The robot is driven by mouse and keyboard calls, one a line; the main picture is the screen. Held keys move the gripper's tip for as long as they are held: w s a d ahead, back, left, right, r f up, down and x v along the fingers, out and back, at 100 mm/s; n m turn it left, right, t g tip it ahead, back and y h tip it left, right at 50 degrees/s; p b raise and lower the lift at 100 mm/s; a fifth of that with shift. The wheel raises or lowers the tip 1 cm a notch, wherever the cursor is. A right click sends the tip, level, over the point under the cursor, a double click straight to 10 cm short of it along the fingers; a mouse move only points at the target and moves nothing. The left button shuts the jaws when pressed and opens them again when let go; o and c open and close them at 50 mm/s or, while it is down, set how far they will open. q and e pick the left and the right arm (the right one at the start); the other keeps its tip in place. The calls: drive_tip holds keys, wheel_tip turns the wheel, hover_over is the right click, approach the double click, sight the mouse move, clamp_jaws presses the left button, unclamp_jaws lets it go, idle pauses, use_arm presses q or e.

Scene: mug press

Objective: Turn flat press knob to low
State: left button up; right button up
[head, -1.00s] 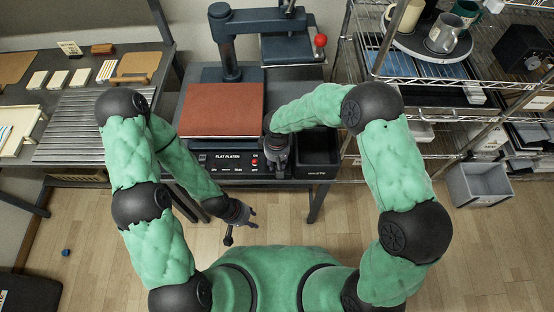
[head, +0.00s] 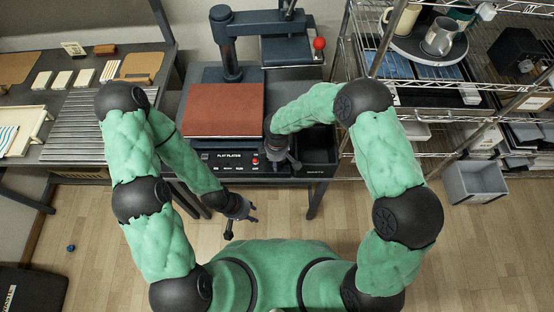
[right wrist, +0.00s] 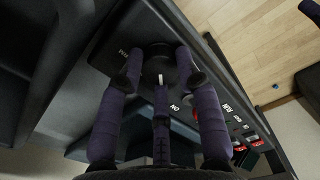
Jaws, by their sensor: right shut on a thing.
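The flat press (head: 222,108) has a brown-red platen and a black front panel (head: 229,166) reading "FLAT PLATEN", with a small red button. My right gripper (head: 292,165) is at the right end of this panel. In the right wrist view its fingers (right wrist: 160,75) are closed around a round black knob (right wrist: 158,50). A white pointer line on the knob shows between the fingers, and "ON" is printed nearby. Other panel lettering is partly hidden by a finger. My left gripper (head: 250,212) is open and empty, in front of the press, over the floor.
A black bin (head: 318,150) sits right of the panel, close to my right gripper. A second press with a red-ball lever (head: 319,43) stands behind. Wire shelves with mugs (head: 440,35) are at right; a work table (head: 75,125) is at left.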

drive_tip(key=shift+w+a+r, duration=0.1)
drive_tip(key=shift+w+a, duration=0.05)
idle(0.3)
drive_tip(key=o, duration=1.1)
drive_tip(key=shift+o, duration=0.2)
wheel_tip(320, 180, up, 12)
